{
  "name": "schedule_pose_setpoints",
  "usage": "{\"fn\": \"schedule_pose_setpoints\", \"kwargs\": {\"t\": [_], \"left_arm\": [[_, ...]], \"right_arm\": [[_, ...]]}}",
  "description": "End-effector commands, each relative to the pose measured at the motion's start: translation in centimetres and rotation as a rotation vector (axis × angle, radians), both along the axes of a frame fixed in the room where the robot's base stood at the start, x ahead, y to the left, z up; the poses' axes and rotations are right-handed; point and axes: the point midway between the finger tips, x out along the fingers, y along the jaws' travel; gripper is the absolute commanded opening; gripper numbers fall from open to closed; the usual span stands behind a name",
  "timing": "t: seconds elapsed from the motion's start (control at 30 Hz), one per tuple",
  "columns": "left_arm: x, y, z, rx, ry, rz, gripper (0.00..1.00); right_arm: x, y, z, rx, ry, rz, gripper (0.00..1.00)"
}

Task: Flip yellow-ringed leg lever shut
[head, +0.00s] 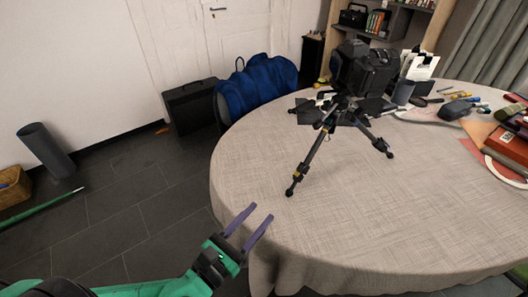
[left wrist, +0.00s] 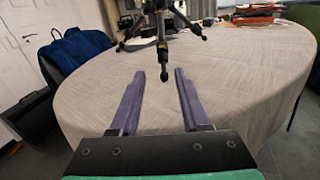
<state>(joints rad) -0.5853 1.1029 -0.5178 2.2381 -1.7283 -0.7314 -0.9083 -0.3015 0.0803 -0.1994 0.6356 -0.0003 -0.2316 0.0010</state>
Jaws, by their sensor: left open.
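A black tripod (head: 327,124) with a camera (head: 364,68) on top stands on the round table. The front leg (head: 308,155) slants down toward me and carries a yellow ring (head: 299,172) low down, near its dark foot. In the left wrist view the yellow ring (left wrist: 162,46) shows on the leg above the foot (left wrist: 164,75), ahead of the fingers. The lever itself is too small to make out. My left gripper (head: 256,219) is open and empty near the table's front left edge, short of the leg and apart from it. My right gripper is not in view.
The round table (head: 400,215) has a cloth, and its front part is clear. Red books (head: 510,145), pens and small items lie at its right and back. A blue bag (head: 258,88) and a black case (head: 190,106) stand on the floor behind left.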

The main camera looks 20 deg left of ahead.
Motion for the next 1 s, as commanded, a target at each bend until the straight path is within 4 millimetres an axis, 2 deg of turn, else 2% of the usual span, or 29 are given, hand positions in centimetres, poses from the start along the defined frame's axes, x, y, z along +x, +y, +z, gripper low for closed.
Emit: {"fn": "schedule_pose_setpoints", "kwargs": {"t": [0.07,0.17,0.5,0.63,0.8,1.0], "left_arm": [[0.1,-0.2,-0.1,0.007,0.007,-0.002,0.46],[1.5,-0.7,-0.3,0.002,0.006,0.001,0.46],[9.9,-3.8,0.0,0.0,0.004,-0.001,0.46],[12.2,-4.7,-0.3,0.002,0.007,-0.004,0.46],[13.4,-5.2,-0.4,0.003,0.009,-0.005,0.46],[13.4,-5.2,-0.5,0.004,0.01,-0.004,0.46]], "right_arm": [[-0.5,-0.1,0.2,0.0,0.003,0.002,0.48],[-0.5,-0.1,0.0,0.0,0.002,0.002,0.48],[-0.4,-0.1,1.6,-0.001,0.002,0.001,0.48],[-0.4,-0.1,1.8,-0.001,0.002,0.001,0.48],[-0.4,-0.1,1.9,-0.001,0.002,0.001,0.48],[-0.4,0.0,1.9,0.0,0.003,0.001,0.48]]}}
